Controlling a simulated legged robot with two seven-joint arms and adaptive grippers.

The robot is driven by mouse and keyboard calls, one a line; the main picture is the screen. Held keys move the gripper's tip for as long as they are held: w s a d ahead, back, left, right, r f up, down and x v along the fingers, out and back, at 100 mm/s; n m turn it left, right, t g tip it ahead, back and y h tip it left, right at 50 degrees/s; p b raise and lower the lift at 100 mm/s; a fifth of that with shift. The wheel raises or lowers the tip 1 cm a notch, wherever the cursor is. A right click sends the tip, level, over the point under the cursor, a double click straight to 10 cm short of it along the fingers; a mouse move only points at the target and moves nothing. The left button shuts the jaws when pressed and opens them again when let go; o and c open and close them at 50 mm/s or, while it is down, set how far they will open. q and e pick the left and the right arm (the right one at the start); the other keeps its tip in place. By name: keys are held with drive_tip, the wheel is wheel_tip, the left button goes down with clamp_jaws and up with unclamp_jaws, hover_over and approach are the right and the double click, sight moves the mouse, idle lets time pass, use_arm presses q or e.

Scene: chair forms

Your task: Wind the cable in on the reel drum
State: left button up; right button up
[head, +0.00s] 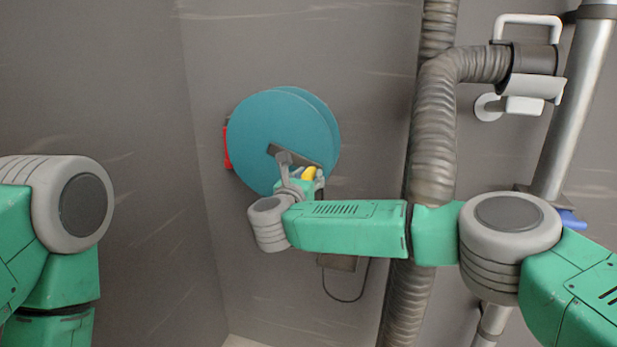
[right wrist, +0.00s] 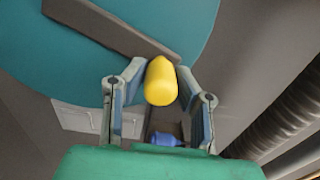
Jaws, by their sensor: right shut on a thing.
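The teal reel drum (head: 265,130) is mounted on the grey wall in the head view. A dark crank arm (head: 315,166) crosses its face; the crank arm also shows in the right wrist view (right wrist: 100,28). A yellow crank handle (right wrist: 161,82) stands out from the end of the crank arm. My right gripper (head: 307,176) is shut on the yellow handle, with a finger on each side of it in the right wrist view (right wrist: 160,88). A thin dark cable (head: 340,299) hangs in a loop below the drum. My left arm shows at the left edge, but its gripper is out of view.
A red part (head: 227,148) sits behind the drum's left edge. A thick ribbed hose (head: 433,130) runs down the wall right of the drum, behind my right arm. A metal pipe (head: 575,100) and a white handle (head: 528,20) are at the upper right.

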sight(316, 150)
drive_tip(key=o, duration=0.5)
drive_tip(key=shift+a, duration=0.1)
drive_tip(key=r, duration=0.1)
drive_tip(key=r+p, duration=0.1)
drive_tip(key=r, duration=0.1)
drive_tip(key=r+p, duration=0.1)
drive_tip(key=shift+s+d+r, duration=0.15)
drive_tip(key=shift+d+r, duration=0.2)
drive_tip(key=shift+r, duration=0.05)
drive_tip(key=shift+o, duration=0.7)
drive_tip(key=shift+f, duration=0.1)
drive_tip(key=o, duration=0.5)
drive_tip(key=shift+o, duration=0.2)
drive_tip(key=v, duration=1)
drive_tip(key=shift+p, duration=0.4)
